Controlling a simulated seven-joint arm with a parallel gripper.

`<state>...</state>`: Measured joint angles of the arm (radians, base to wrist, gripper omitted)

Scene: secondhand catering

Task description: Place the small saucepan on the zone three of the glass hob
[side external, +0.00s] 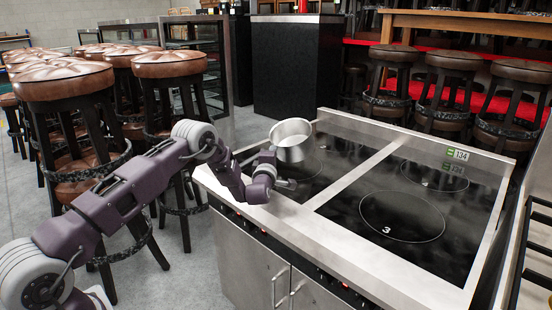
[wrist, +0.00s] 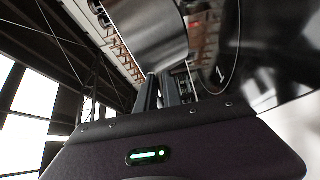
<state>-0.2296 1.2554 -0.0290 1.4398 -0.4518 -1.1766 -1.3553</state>
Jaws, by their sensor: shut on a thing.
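The small saucepan (side external: 292,142) is a shiny metal pan, held upright or nearly so above the left rear part of the glass hob (side external: 352,178). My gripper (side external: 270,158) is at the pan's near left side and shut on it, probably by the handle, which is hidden. In the wrist view, the pan's side (wrist: 155,35) fills the top middle, just beyond my gripper's fingers (wrist: 160,92). Zone three (side external: 402,212) is a bare ring marked 3 at the near right of the hob, well to the right of the pan.
A metal strip (side external: 358,178) divides the hob. Another ring (side external: 434,176) lies behind zone three. A raised metal edge (side external: 420,135) with a 134 tag runs along the back. Bar stools (side external: 70,82) crowd the left. The air over the hob's right half is clear.

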